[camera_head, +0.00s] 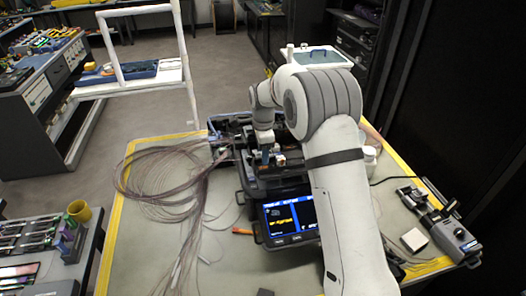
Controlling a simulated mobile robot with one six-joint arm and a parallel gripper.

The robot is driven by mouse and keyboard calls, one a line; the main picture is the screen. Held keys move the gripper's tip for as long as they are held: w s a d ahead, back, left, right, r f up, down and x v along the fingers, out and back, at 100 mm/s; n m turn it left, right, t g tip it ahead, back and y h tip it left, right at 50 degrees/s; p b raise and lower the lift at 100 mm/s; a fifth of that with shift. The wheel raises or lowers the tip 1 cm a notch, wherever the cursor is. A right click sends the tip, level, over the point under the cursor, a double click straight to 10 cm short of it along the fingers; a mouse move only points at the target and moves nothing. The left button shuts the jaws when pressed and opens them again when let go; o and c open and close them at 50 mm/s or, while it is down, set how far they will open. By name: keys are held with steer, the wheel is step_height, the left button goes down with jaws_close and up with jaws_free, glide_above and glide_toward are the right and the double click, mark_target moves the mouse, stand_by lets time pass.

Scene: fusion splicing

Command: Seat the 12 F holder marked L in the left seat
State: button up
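The fusion splicer (247,185) stands on the work table with its blue-lit screen (289,217) facing the front. My arm reaches over it from the right. My gripper (266,154) is low over the top of the splicer, pointing down, small in the view. Its fingers and anything between them are too small to make out. I cannot tell the 12 F holder marked L or the left seat apart from the dark parts around the gripper.
A loose coil of thin fibres (160,182) spreads over the table left of the splicer. The table's front left is mostly clear.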

steer(key=shift+o, duration=0.9)
steer(key=shift+r+b, duration=0.5)
steer(key=shift+r, duration=3.4)
